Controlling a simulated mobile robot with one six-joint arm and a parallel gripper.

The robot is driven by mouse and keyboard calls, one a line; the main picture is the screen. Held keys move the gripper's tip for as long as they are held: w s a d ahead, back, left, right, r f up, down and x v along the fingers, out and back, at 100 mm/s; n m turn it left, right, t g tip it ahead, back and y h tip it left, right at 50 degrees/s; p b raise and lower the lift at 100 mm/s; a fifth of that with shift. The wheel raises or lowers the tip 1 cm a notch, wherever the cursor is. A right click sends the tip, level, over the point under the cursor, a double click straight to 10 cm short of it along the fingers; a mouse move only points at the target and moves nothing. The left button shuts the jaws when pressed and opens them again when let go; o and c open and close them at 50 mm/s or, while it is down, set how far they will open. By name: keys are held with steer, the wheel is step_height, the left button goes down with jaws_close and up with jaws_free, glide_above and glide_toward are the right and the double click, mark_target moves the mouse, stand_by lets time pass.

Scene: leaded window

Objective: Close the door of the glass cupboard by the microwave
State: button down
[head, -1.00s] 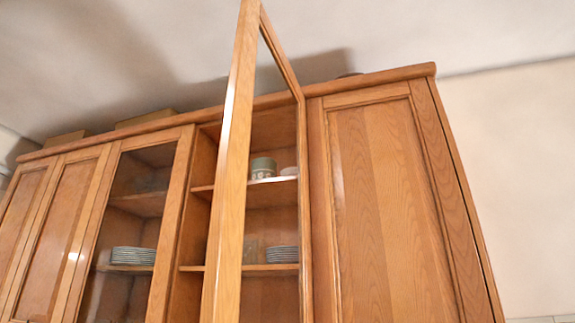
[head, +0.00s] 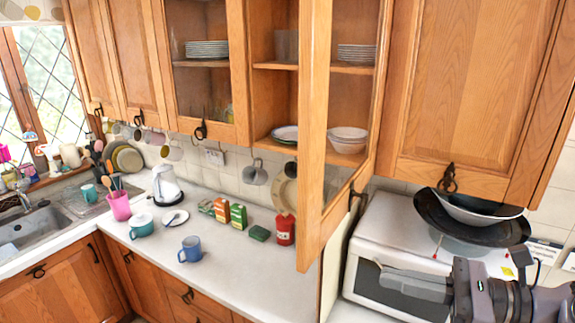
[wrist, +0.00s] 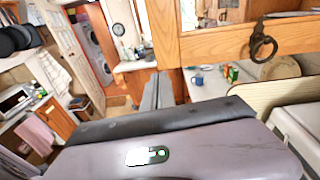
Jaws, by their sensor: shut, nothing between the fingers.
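The glass cupboard door (head: 314,150) stands open in the head view, swung out towards me and seen nearly edge-on. Its hinge side is on the right of the opening, nearest the microwave (head: 395,245). In the wrist view, the door's wooden lower rail (wrist: 225,43) crosses the upper right, with a dark ring handle (wrist: 262,47) on it. My gripper (head: 385,279) is at the lower right of the head view, in front of the microwave, below and right of the door.
Bowls and plates stand inside the cupboard. A dark wok (head: 470,222) sits above the microwave, close to my arm. A solid wooden cupboard door (head: 470,90) is shut on the right. The worktop (head: 230,265) below holds a blue mug (head: 190,250), boxes and a red tin.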

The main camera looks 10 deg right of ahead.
step_height(320, 180, up, 2)
steer(key=d+m+t, duration=0.1)
steer(key=d+t, duration=0.1)
steer(key=d, duration=0.1)
steer(key=p, duration=0.2)
glide_toward(317, 235)
steer(key=x, duration=0.7)
steer(key=shift+m, duration=0.3)
